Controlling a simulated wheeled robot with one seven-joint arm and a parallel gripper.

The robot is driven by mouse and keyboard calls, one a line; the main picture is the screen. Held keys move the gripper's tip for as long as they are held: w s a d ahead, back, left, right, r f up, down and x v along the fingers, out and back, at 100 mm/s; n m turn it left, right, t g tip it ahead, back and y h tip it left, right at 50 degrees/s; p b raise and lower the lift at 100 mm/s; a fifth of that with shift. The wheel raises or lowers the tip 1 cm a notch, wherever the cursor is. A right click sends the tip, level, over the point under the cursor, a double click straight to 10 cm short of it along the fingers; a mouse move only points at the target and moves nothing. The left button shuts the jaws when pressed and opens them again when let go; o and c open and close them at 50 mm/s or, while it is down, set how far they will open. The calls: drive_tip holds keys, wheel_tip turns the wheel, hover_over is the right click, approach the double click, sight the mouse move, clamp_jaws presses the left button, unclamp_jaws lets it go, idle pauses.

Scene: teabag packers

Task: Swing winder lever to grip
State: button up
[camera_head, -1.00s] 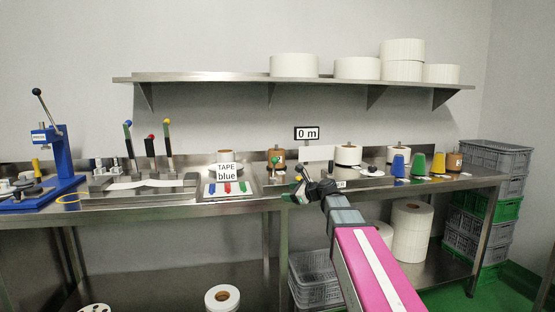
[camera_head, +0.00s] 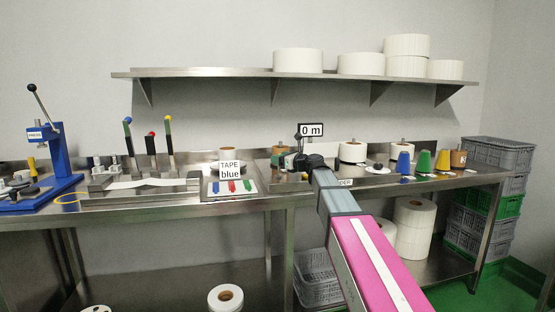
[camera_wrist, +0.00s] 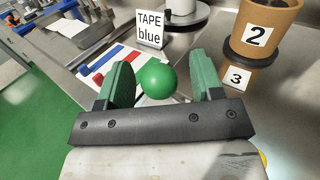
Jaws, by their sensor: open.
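A green ball knob (camera_wrist: 156,79) shows in the wrist view, between the two green fingers of my gripper (camera_wrist: 161,60). The fingers are open, with a gap visible on each side of the knob. It looks like a lever's end; its shaft is hidden beneath it. Behind it to the right is a brown cylinder with a "2" label (camera_wrist: 257,37), with a "3" tag (camera_wrist: 235,78) below. In the head view my gripper (camera_head: 285,162) reaches over the bench beside the brown cylinder (camera_head: 281,151) and hides the knob.
A "TAPE blue" sign (camera_head: 230,170) stands behind a card with coloured strips (camera_head: 231,188), left of my gripper. Levers with coloured knobs (camera_head: 150,143) and a blue press (camera_head: 56,160) stand farther left. White rolls (camera_head: 352,152) and coloured cones (camera_head: 424,162) stand right. A shelf (camera_head: 200,73) runs above.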

drive_tip(key=shift+x, duration=0.9)
clamp_jaws()
drive_tip(key=shift+w+a+f+m+g+h, duration=0.1)
drive_tip(key=shift+w+a+m+g+h, duration=0.4)
drive_tip(key=shift+w, duration=0.75)
drive_tip(key=shift+w+a+f+m+g+h, duration=0.1)
drive_tip(key=shift+w+a+m+g+h, duration=0.1)
drive_tip(key=shift+w+m+g+h, duration=0.75)
drive_tip(key=shift+w+a+n+g+h, duration=0.1)
drive_tip(key=shift+w+a+g, duration=0.3)
drive_tip(key=shift+w, duration=1.1)
drive_tip(key=shift+w+a+f, duration=0.1)
drive_tip(key=shift+w+f, duration=0.35)
drive_tip(key=shift+w, duration=0.15)
drive_tip(key=shift+f, duration=0.1)
